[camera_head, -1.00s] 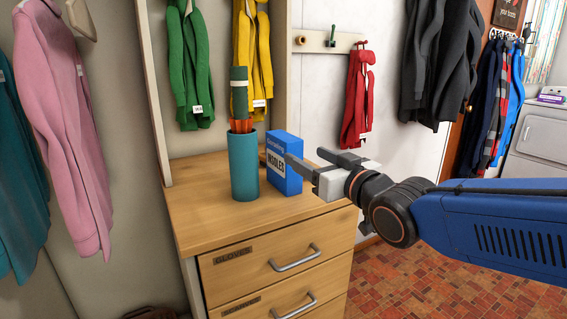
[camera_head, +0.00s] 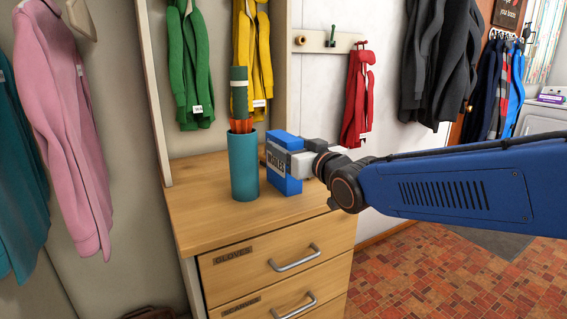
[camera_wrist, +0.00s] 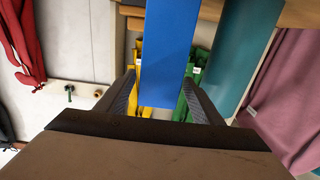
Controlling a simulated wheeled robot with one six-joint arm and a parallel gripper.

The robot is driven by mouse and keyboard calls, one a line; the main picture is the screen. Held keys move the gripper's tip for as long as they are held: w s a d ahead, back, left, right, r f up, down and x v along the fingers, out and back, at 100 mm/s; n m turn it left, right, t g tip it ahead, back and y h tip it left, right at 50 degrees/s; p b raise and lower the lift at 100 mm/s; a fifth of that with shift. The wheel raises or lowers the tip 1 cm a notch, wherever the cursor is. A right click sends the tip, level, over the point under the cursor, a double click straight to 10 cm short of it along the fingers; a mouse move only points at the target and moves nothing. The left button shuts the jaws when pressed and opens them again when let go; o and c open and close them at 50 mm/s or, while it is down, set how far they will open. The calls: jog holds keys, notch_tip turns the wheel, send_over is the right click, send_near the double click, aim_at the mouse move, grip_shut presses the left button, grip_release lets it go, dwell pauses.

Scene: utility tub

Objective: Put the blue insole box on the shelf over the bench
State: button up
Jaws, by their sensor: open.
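The blue insole box (camera_head: 283,178) stands upright on the wooden drawer unit's top (camera_head: 205,222), right beside a teal cylinder. My gripper (camera_head: 290,163) is at the box, its jaws reaching around it from the right and hiding part of its front label. In the wrist view the blue box (camera_wrist: 171,45) lies between the two open fingers of my gripper (camera_wrist: 160,98), with a gap on each side. The shelf over the bench cannot be made out in these frames.
The teal cylinder (camera_head: 243,165), holding a rolled green and orange item (camera_head: 239,98), stands close left of the box; it also shows in the wrist view (camera_wrist: 245,50). Coats hang behind. The front left of the drawer top is clear.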

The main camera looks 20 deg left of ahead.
jog(key=x, duration=0.3)
jog(key=shift+w, duration=0.2)
jog(key=shift+c, duration=0.2)
grip_shut()
jog(key=shift+r, duration=0.1)
